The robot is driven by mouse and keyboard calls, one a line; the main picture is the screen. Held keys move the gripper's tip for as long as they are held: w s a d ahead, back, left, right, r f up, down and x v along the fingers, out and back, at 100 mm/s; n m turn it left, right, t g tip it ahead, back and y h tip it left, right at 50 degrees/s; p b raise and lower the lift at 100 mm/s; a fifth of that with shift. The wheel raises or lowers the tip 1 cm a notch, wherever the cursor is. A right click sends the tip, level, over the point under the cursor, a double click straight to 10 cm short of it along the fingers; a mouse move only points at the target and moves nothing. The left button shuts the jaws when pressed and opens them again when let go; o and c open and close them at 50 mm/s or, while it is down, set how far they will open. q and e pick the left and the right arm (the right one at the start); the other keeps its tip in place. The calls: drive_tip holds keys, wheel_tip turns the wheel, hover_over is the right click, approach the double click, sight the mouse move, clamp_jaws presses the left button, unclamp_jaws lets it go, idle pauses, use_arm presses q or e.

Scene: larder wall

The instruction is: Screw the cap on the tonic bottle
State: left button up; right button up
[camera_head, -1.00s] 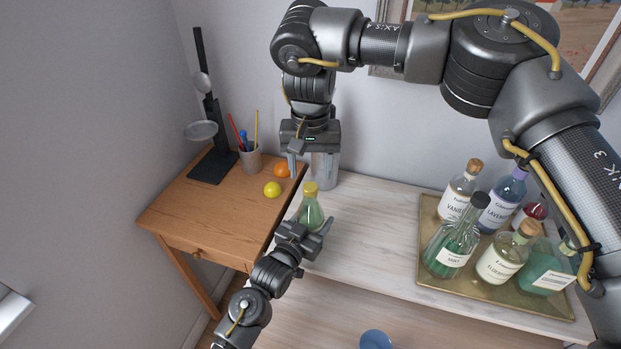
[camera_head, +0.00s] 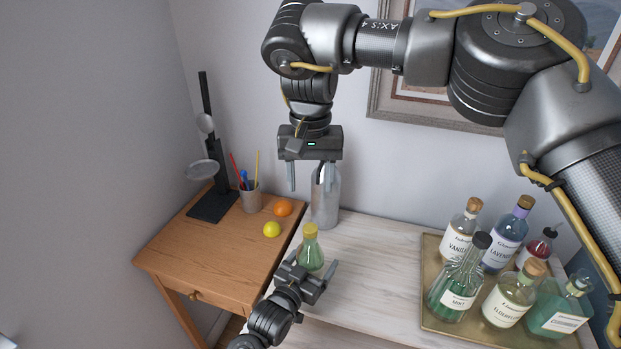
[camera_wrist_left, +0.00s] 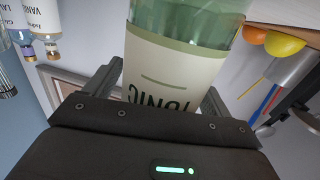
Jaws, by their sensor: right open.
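The tonic bottle (camera_head: 312,258), green glass with a pale label in the left wrist view (camera_wrist_left: 165,70), stands upright on the pale worktop. The gold-yellow cap (camera_head: 311,230) sits on its neck; how tightly it is screwed cannot be seen. My left gripper (camera_head: 313,270) is around the bottle from the near side, its fingers appearing to touch both sides of the label in the left wrist view. My right gripper (camera_head: 308,187) points down, open and empty, above the cap and clear of it. Part of the bottle's lower body is hidden behind my left gripper.
A brass tray (camera_head: 432,245) with several labelled bottles is at the right. A wooden side table (camera_head: 235,250) at the left holds a lemon (camera_head: 272,229), an orange (camera_head: 283,208), a pencil cup (camera_head: 250,199) and a black stand (camera_head: 210,203).

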use_arm(q)
drive_tip(key=shift+o, duration=0.2)
drive_tip(key=shift+s, duration=0.1)
drive_tip(key=shift+s+a, duration=0.25)
drive_tip(key=b+v, duration=0.2)
drive_tip(key=v, duration=0.8)
drive_tip(key=shift+b, duration=0.3)
